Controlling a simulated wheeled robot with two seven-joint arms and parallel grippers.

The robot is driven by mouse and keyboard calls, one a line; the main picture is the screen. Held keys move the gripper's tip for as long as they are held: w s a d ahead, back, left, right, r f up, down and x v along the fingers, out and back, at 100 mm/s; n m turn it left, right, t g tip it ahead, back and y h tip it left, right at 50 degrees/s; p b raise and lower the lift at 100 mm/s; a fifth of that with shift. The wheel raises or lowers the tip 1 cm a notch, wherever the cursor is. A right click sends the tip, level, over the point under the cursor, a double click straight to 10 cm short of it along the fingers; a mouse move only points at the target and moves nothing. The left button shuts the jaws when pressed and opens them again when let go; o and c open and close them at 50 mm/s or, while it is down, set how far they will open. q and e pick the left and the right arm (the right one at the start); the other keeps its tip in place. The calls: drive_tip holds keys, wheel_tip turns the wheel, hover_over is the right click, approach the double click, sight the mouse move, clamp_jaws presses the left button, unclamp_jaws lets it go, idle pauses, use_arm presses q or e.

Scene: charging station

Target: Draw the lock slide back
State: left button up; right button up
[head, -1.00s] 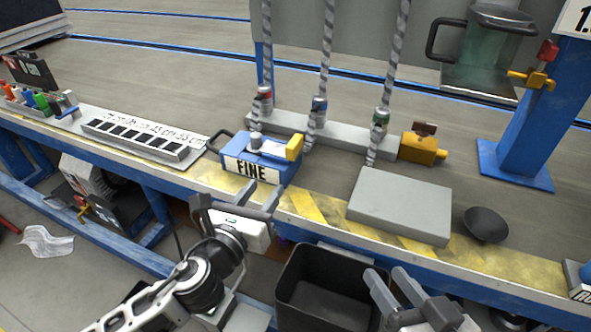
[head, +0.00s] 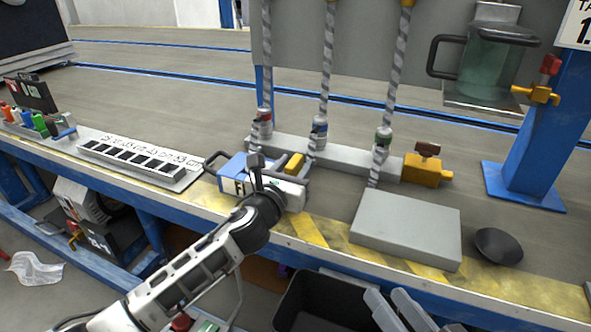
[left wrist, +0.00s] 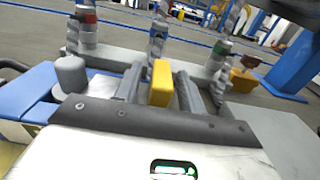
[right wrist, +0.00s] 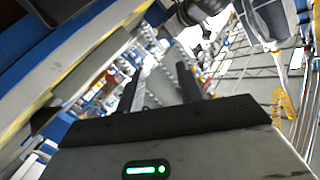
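A blue box labelled FINE (head: 232,172) sits on the bench, with a yellow block (head: 295,162) on its right end, which looks like the lock slide. My left gripper (head: 281,171) is over the box and hides part of it. In the left wrist view, the yellow block (left wrist: 161,82) stands between the two open fingers (left wrist: 157,92), with small gaps showing beside it. A grey round knob (left wrist: 70,75) is to the left of the fingers. My right gripper (head: 387,300) is open and empty in front of the bench, low in the head view.
A grey block with several rope fittings (head: 345,155) stands behind the box. A flat grey slab (head: 405,230), a dark bowl (head: 498,246) and a yellow valve block (head: 422,171) lie to the right. A slotted tray (head: 130,160) is to the left. A black bin (head: 305,305) stands below.

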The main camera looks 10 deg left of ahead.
use_arm(q)
drive_tip(key=shift+w, duration=0.35)
drive_tip(key=shift+w+d, duration=0.1)
drive_tip(key=shift+w, duration=0.05)
clamp_jaws()
drive_tip(key=shift+s+d+r+p, duration=0.15)
drive_tip(key=shift+d+p, duration=0.1)
drive_tip(key=shift+d, duration=0.45)
drive_tip(key=shift+s+d+f+p, duration=0.1)
drive_tip(key=shift+s+d+p, duration=0.1)
drive_tip(key=shift+d, duration=0.85)
unclamp_jaws()
drive_tip(key=shift+a, duration=0.1)
use_arm(e)
drive_tip(key=shift+r, duration=0.1)
